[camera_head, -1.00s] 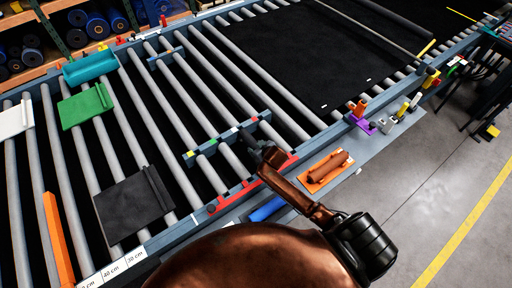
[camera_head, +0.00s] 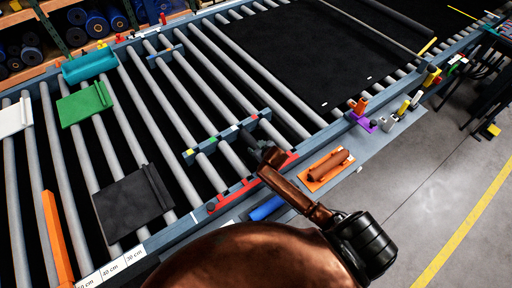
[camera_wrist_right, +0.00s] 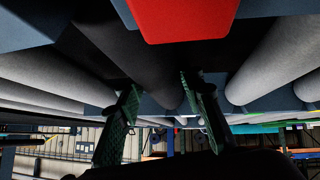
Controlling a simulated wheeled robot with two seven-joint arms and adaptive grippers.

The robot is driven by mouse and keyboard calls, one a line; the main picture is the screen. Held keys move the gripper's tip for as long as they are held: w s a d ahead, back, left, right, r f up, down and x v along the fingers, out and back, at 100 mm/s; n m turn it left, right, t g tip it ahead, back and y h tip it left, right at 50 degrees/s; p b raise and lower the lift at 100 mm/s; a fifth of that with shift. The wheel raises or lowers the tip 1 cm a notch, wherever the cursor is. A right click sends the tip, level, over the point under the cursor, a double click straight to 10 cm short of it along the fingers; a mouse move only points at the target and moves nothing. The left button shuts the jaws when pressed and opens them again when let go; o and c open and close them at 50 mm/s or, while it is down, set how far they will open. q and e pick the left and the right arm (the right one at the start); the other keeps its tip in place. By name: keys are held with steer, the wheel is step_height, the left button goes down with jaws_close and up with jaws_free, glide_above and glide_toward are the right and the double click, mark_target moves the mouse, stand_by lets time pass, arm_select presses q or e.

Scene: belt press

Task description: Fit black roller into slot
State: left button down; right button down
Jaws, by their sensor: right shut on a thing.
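The black roller (camera_head: 249,137) is a dark bar in the gap among the grey rollers, near the blue crossbar (camera_head: 203,150) with coloured marks. In the wrist view the black roller (camera_wrist_right: 145,62) runs between the fingers. My right gripper (camera_head: 268,154) is shut on its near end, above the red strip (camera_head: 284,163) on the near rail. In the wrist view the green-padded fingers of my right gripper (camera_wrist_right: 160,90) straddle the roller, and a red block (camera_wrist_right: 182,18) is close above. The roller's seating in the slot is hidden. My left gripper is out of view.
An orange tray with a brown roller (camera_head: 328,165) and a blue cylinder (camera_head: 267,207) lie along the near ledge. A black plate (camera_head: 130,205), a green plate (camera_head: 84,105) and a teal bin (camera_head: 90,65) rest left. A black belt (camera_head: 310,50) covers the right side.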

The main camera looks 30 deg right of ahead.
stand_by(0.6)
steer(key=c, duration=1.2)
jaws_free()
steer(key=shift+f, duration=0.15)
steer(key=shift+c, duration=0.2)
steer(key=shift+s+f, duration=0.15)
steer(key=v, duration=1.2)
steer(key=shift+r, duration=0.2)
steer(key=shift+a, duration=0.1)
